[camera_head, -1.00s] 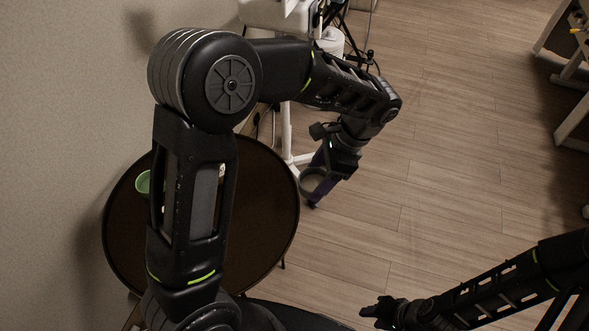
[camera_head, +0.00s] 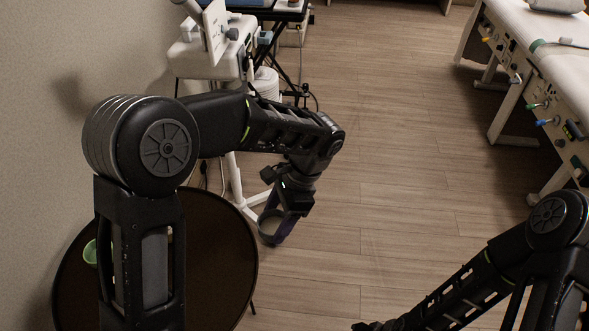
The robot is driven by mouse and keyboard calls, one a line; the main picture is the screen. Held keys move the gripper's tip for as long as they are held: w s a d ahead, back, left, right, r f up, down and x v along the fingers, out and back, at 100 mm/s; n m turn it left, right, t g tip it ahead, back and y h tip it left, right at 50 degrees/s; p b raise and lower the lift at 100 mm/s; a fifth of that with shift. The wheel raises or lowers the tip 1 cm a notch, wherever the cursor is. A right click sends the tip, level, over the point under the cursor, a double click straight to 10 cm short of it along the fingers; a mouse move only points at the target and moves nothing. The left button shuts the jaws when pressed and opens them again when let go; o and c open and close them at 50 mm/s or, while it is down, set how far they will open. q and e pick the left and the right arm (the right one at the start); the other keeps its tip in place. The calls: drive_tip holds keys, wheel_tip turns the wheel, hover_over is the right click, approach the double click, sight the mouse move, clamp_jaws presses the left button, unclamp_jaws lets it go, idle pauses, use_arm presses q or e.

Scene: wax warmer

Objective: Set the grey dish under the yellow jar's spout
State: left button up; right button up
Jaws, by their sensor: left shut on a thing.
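My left gripper (camera_head: 279,230) points down beyond the round table's right edge, over the floor. It is shut on the grey dish (camera_head: 267,224), whose round rim shows at the left of the fingers. The dish is small in view and partly covered by the gripper. My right gripper (camera_head: 370,326) is at the bottom edge, mostly cut off, so its jaws cannot be judged. I cannot make out a yellow jar or its spout in this view.
A dark round table (camera_head: 217,262) with a green bowl (camera_head: 90,253) stands at lower left, partly behind my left arm. A white machine on a stand (camera_head: 208,52) is behind. A white bed (camera_head: 535,45) is at upper right. The wooden floor between is clear.

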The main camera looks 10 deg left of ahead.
use_arm(q)
drive_tip(key=w+a+r+n+g+h+p, duration=0.1)
drive_tip(key=w+a+r+n+p, duration=0.3)
drive_tip(key=r+n+p, duration=0.2)
wheel_tip(320, 180, up, 3)
drive_tip(key=shift+a+f+g+h+p, duration=0.2)
drive_tip(key=shift+g+h+p, duration=0.2)
drive_tip(key=shift+p, duration=0.6)
drive_tip(key=shift+d, duration=0.1)
